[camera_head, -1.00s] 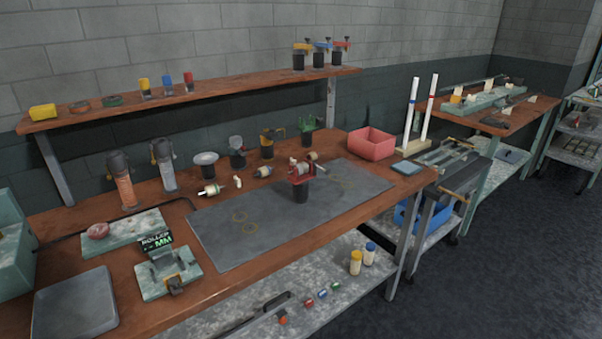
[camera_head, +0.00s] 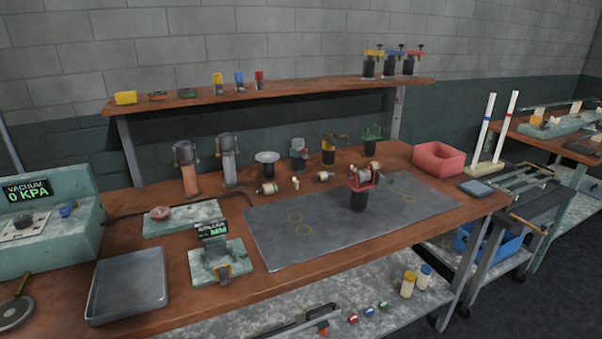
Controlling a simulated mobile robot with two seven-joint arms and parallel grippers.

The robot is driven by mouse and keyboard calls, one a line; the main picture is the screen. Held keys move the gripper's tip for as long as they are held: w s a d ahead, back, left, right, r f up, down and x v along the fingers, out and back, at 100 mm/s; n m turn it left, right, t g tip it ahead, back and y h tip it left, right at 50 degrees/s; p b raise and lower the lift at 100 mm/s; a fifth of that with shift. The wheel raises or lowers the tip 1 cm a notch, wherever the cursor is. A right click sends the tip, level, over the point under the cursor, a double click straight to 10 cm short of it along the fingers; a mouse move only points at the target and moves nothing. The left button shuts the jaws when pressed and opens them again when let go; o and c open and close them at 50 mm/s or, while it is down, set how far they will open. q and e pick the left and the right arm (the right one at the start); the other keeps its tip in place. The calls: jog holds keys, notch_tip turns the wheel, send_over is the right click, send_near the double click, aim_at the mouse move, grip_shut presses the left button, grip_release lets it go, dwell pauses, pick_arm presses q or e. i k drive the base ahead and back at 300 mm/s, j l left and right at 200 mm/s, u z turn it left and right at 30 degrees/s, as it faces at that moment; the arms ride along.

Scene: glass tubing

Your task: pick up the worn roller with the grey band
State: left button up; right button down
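Several small rollers lie at the back of the work table. One pale roller (camera_head: 268,188) lies left of the dark mat, with a yellowish end. A second roller (camera_head: 323,176) is tan with what looks like a bluish-grey band. A third roller (camera_head: 373,167) is tan and sits behind the red-topped stand (camera_head: 359,197). They are too small to tell surely which one has the grey band or is worn. Neither of my grippers is in view.
The dark mat (camera_head: 290,245) is mostly bare. A grey tray (camera_head: 128,285), a roller gauge (camera_head: 220,262) and a vacuum unit (camera_head: 45,240) stand at left. A red bin (camera_head: 438,158) stands at right. Torches (camera_head: 187,170) and holders line the back below a shelf (camera_head: 290,88).

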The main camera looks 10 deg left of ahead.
aim_at(364, 175)
jog(key=i+l+u, duration=0.2)
jog(key=u, duration=0.15)
jog(key=i+l+u, duration=0.2)
jog(key=l+u, duration=0.2)
jog(key=i+l+u, duration=0.1)
jog(key=l+u, duration=0.25)
jog(key=l, duration=0.15)
jog(key=l+u, duration=0.35)
jog(key=i+l, duration=0.05)
jog(key=l, duration=0.05)
